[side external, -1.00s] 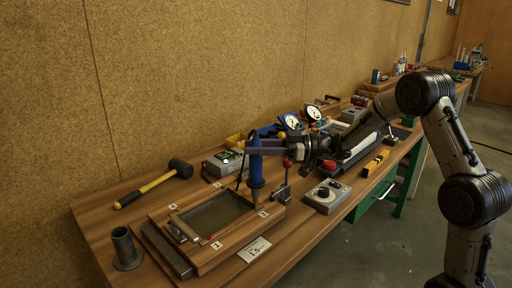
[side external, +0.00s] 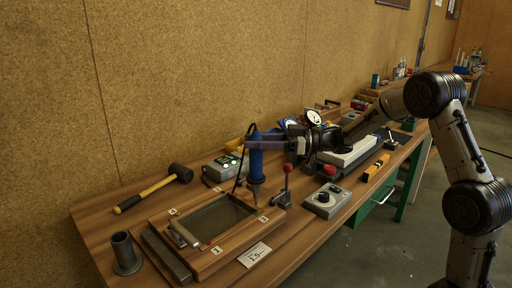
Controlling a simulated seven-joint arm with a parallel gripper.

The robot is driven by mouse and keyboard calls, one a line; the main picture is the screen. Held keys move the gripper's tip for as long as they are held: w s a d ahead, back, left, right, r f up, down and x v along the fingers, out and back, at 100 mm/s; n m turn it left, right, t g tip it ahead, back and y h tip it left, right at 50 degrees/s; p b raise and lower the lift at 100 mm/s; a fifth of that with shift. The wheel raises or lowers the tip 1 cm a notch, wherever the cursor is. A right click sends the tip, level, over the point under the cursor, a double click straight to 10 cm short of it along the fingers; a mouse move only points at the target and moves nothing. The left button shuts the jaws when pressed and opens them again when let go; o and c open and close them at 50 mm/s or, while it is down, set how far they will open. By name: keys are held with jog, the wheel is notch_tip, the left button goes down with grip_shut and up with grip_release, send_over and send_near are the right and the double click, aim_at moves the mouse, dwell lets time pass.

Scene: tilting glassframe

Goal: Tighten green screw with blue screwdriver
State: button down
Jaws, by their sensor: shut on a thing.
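My gripper (side external: 256,145) is shut on the blue screwdriver (side external: 256,164), around the upper part of its handle. The screwdriver is held nearly upright over the right back part of the wooden glass frame (side external: 208,264), near the corner label marked 2. Its grey lower end points down at the frame. I cannot tell whether the tip touches anything. The green screw cannot be made out; it is too small or hidden near the tip.
A hammer (side external: 150,193) and a grey cup (side external: 125,254) are at the left. A grey box with lit buttons (side external: 222,166) stands behind the frame. A red-knobbed lever (side external: 287,180) and a dial box (side external: 327,199) are close on the right.

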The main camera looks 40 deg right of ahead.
jog(key=shift+r, duration=1.5)
